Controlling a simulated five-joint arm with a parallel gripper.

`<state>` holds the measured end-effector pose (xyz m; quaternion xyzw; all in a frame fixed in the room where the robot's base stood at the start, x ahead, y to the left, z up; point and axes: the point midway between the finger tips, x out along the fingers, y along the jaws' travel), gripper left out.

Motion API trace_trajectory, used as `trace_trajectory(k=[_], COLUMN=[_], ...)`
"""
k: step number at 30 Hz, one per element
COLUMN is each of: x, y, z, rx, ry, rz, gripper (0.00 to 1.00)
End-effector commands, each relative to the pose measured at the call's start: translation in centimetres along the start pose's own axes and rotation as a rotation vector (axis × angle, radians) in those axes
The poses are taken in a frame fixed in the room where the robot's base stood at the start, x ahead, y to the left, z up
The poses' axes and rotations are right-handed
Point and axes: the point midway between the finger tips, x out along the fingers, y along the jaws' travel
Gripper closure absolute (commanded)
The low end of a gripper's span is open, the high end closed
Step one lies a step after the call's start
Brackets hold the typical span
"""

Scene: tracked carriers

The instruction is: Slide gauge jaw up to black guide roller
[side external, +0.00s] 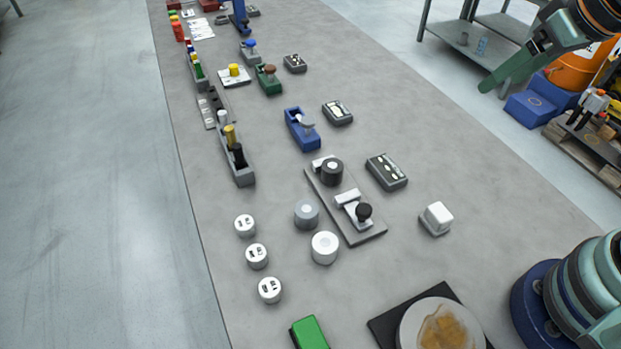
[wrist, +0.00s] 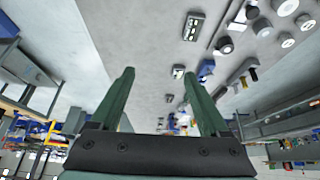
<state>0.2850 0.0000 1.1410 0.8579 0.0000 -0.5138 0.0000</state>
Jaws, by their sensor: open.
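The black guide roller (side external: 331,171) stands at the far end of a grey base plate (side external: 372,236). The gauge jaw (side external: 350,206), a pale slider with a black knob (side external: 363,211), sits on the same plate nearer the camera. A clear gap separates the jaw from the roller. In the wrist view the roller (wrist: 225,45) appears at upper right. My gripper (wrist: 158,78) has two green fingers spread apart with nothing between them. In the side view it hangs at upper right, high and well away from the plate.
Grey (side external: 306,213) and white (side external: 324,247) rollers stand left of the plate. A dark grey box (side external: 386,171) and a white block (side external: 437,217) lie to its right. A dark pad (side external: 388,325) with a round disc is near the front. Bench space between box and block is clear.

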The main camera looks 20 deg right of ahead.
Motion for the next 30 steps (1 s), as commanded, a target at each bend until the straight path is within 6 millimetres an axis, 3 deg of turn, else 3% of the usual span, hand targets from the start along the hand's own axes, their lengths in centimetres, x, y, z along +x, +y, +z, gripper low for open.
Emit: trace_trajectory(k=[4,7,14,21,25,30], x=[0.3,0.9,3.5,6.6,7.8,8.5], y=[-0.8,-2.5,-9.3,-16.8,-19.5,-21.0], z=[-0.2,-0.6,-1.1,0.5,1.8,2.7], rx=[-0.03,-0.097,-0.352,-0.616,-0.713,-0.768], ry=[-0.021,-0.068,-0.23,-0.383,-0.436,-0.466], rz=[-0.012,-0.038,-0.116,-0.172,-0.186,-0.193], gripper=[0.33,0.33,0.33,0.33,0.33,0.33])
